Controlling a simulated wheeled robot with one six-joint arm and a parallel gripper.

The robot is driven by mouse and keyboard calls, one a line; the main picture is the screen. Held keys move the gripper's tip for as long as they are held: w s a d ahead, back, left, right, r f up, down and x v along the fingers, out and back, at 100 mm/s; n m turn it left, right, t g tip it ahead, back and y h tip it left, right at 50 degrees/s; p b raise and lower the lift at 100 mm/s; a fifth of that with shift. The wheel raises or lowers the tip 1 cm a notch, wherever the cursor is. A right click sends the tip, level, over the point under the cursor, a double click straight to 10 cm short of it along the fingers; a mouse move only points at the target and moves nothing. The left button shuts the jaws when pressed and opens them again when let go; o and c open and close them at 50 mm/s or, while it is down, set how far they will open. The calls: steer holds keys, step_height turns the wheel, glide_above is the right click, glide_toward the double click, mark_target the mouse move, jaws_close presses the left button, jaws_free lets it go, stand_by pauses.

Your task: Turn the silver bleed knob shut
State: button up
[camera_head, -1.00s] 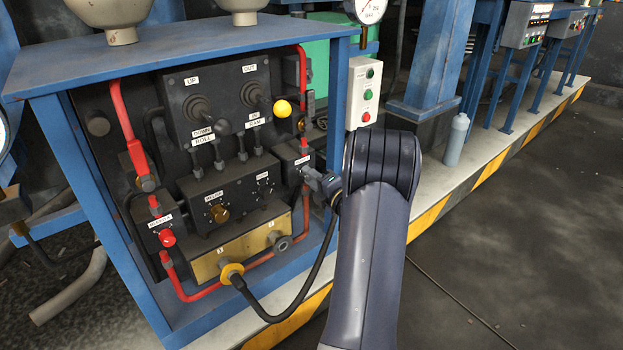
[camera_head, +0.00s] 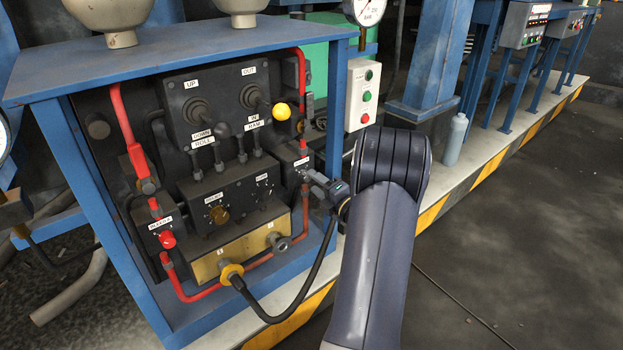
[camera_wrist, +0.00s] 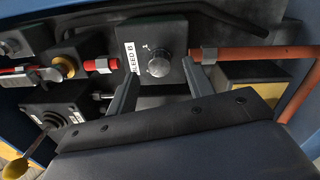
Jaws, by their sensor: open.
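The silver bleed knob (camera_wrist: 159,64) sits on a dark box face beside a white label reading BLEED B (camera_wrist: 131,58) in the wrist view. My gripper (camera_wrist: 160,71) is open, with one finger on each side of the knob in that view. Gaps show between the knob and both fingers; I cannot tell how far the fingertips are from the box face.
A red-brown pipe (camera_wrist: 255,53) runs right from the box, and a dark hose (camera_wrist: 215,12) passes above it. A yellow-tipped lever (camera_wrist: 18,167) is at lower left. In the head view, the panel's blue frame post (camera_head: 334,105) stands close to my gripper.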

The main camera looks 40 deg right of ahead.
mark_target(309, 178)
steer(key=s+p, duration=0.1)
steer(key=s, duration=0.6)
steer(key=shift+s+f, duration=0.15)
steer(key=shift+s, duration=0.25)
steer(key=w+b, duration=0.2)
steer(key=w, duration=0.8)
steer(key=shift+w, duration=0.4)
steer(key=shift+r+m, duration=0.25)
steer(key=shift+m, duration=0.05)
